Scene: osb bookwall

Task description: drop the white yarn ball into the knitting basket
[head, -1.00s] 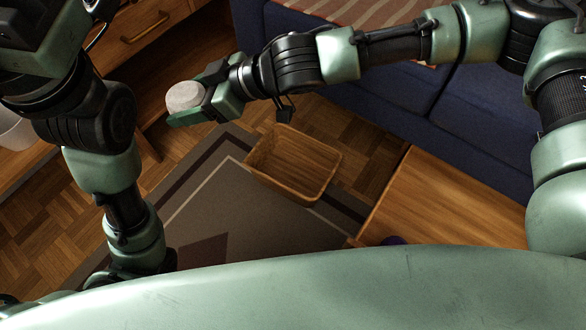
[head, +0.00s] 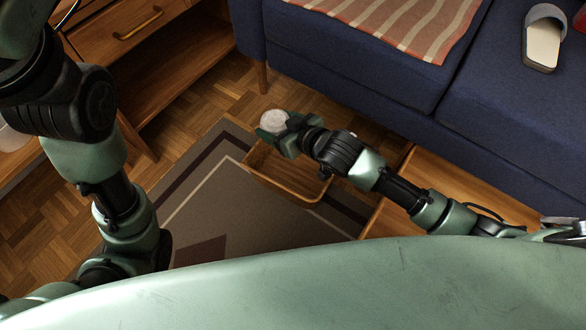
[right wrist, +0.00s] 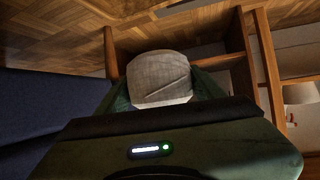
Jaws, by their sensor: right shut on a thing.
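The white yarn ball (head: 273,120) is held between the fingers of my right gripper (head: 272,131). In the right wrist view the pale ball (right wrist: 160,74) shows between the green fingers of the right gripper (right wrist: 161,90). The knitting basket (head: 268,168) is a wooden, open-topped box on the rug. In the head view the ball and gripper appear at the basket's back left edge; their exact height above it is hard to tell. My right forearm hides the basket's back right part. My left arm shows at the left, but its gripper is not visible.
A grey patterned rug (head: 215,205) lies under the basket. A blue sofa (head: 340,65) with a striped blanket (head: 400,22) and a slipper (head: 543,40) stands behind. A wooden table (head: 455,195) is at right. A drawer cabinet (head: 165,55) stands at the back left.

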